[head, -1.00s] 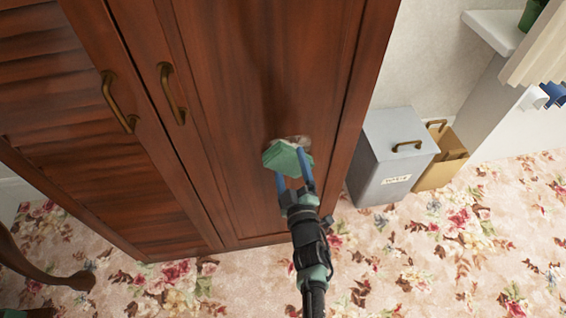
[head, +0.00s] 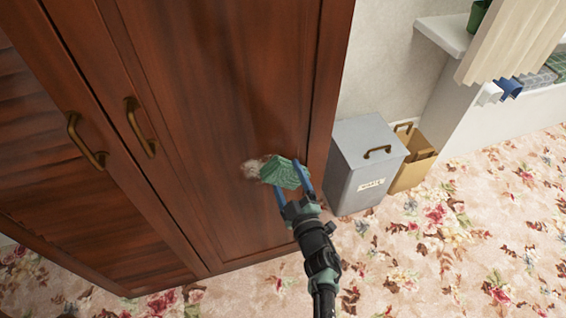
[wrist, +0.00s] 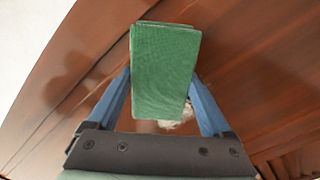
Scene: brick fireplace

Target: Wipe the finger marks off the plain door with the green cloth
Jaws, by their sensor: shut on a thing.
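The plain door (head: 215,120) is the flat-panelled right door of a dark red-brown wooden wardrobe. A pale, greyish smudge of finger marks (head: 254,168) shows low on it, left of the green cloth (head: 284,173). My gripper (head: 291,181) is shut on the cloth, a folded pad, with a blue finger on each side. The cloth is at the door's surface, near its right edge; whether it touches I cannot tell. In the wrist view the cloth (wrist: 166,70) hides much of the door, and part of the smudge (wrist: 176,127) shows at its lower edge.
The louvred left door (head: 60,150) has a brass handle, as does the plain door. A grey lidded bin (head: 362,165) and a tan box (head: 413,165) stand right of the wardrobe. Flowered carpet (head: 450,240) is open at the right front.

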